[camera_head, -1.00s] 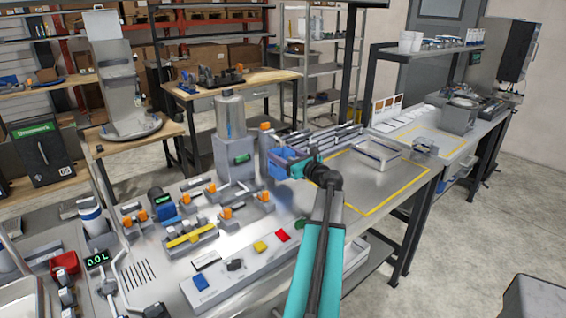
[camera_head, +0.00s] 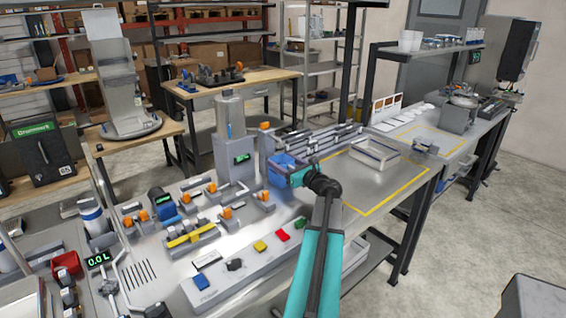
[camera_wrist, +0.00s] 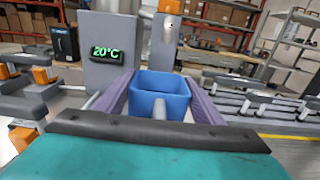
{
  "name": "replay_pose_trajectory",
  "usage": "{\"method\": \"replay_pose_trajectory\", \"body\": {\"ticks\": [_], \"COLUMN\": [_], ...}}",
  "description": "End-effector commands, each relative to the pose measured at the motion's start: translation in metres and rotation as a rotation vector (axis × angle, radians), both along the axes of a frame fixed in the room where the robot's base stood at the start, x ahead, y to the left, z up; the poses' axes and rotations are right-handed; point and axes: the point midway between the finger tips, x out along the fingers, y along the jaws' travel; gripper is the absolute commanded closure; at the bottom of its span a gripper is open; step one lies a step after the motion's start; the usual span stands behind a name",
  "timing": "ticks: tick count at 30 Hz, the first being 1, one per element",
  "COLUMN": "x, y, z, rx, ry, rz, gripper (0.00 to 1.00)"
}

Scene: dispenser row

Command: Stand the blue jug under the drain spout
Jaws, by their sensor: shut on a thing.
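The blue jug (camera_head: 281,176) is open-topped and looks upright in the head view, on the right side of the grey dispenser. My gripper (camera_head: 296,178) is shut on it. In the wrist view the blue jug (camera_wrist: 160,88) sits between the two purple-grey fingers, its handle towards my wrist. A grey post with an orange knob (camera_head: 264,126) stands just behind the jug. I cannot clearly make out the drain spout, nor whether the jug's base touches the bench.
The dispenser body (camera_head: 235,160) carries a green display, reading 20°C in the wrist view (camera_wrist: 107,54). Orange-knobbed valves (camera_head: 225,213) crowd the bench to the left. Coloured buttons (camera_head: 260,246) line the front.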

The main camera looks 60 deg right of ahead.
Motion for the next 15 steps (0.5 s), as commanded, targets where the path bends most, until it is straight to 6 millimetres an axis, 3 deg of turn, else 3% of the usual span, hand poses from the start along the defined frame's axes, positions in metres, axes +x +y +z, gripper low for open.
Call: {"method": "replay_pose_trajectory", "body": {"ticks": [4, 5, 7, 8, 15], "x": [0.0001, 0.0001, 0.0001, 0.0001, 0.0003], "y": [0.0001, 0.0001, 0.0001, 0.0001, 0.0001], "z": [-0.0033, -0.003, -0.0027, -0.0026, -0.0025], "rx": [0.0, 0.0, 0.0, 0.0, 0.0], "ry": [0.0, 0.0, 0.0, 0.0, 0.0], "rz": [0.0, 0.0, 0.0, 0.0, 0.0], "gripper": [0.73, 0.34, 0.23, 0.19, 0.19]}}
